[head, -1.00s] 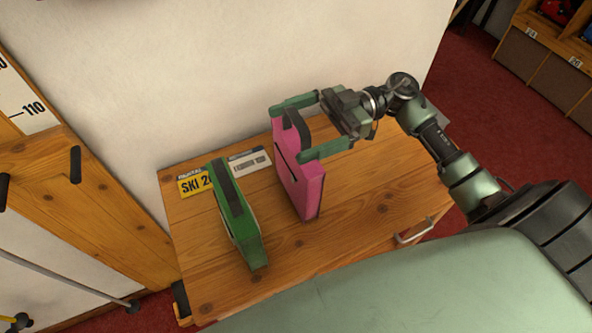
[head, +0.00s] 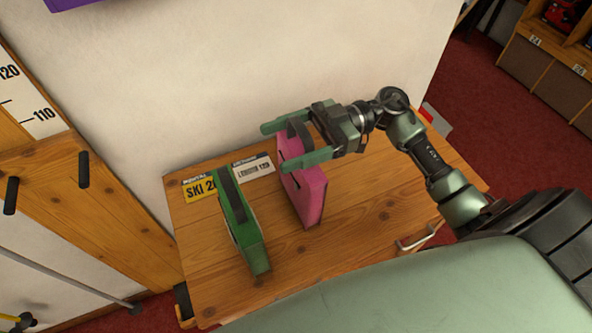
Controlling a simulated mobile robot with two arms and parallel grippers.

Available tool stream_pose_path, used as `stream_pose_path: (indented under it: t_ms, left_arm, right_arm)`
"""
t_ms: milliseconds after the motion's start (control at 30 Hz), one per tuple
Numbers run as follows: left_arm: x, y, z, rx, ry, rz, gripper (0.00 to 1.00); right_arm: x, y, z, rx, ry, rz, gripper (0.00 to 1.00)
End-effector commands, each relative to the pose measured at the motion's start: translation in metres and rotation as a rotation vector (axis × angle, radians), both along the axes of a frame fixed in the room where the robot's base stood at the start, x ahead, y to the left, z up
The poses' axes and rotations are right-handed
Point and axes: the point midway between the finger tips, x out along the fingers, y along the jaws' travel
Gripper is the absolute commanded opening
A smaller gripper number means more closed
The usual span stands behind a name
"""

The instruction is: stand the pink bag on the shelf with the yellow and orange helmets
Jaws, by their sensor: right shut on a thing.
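The pink bag (head: 307,194) is upright at the middle of the wooden bench (head: 365,205). My right gripper (head: 284,144) reaches in from the right, with one finger on each side of the bag's dark top handle, and is shut on the bag. I cannot tell whether the bag's base touches the bench. No yellow or orange helmet shows clearly. My left gripper is out of view.
A green bag (head: 246,232) with a dark strap stands close left of the pink one. A yellow card (head: 198,191) and a white card (head: 254,171) lie behind. Wooden cubbies (head: 545,62) stand at the top right across red carpet (head: 480,125).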

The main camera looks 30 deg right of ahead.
Motion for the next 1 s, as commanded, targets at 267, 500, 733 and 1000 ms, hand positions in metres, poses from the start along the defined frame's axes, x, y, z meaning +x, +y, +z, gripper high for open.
stream_pose_path:
  t_ms: [267,500,733,1000]
  left_arm:
    - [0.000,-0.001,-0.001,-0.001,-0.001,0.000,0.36]
    - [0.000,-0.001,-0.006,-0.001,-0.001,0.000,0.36]
    - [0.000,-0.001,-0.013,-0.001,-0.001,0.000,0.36]
    - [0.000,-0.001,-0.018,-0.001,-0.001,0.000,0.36]
  right_arm:
    - [0.000,-0.001,0.011,0.000,-0.004,0.000,0.05]
    - [0.001,-0.001,0.048,-0.004,-0.009,0.000,0.05]
    - [0.000,-0.001,0.106,-0.005,-0.010,-0.001,0.05]
    - [0.000,-0.001,0.166,-0.002,-0.008,-0.001,0.05]
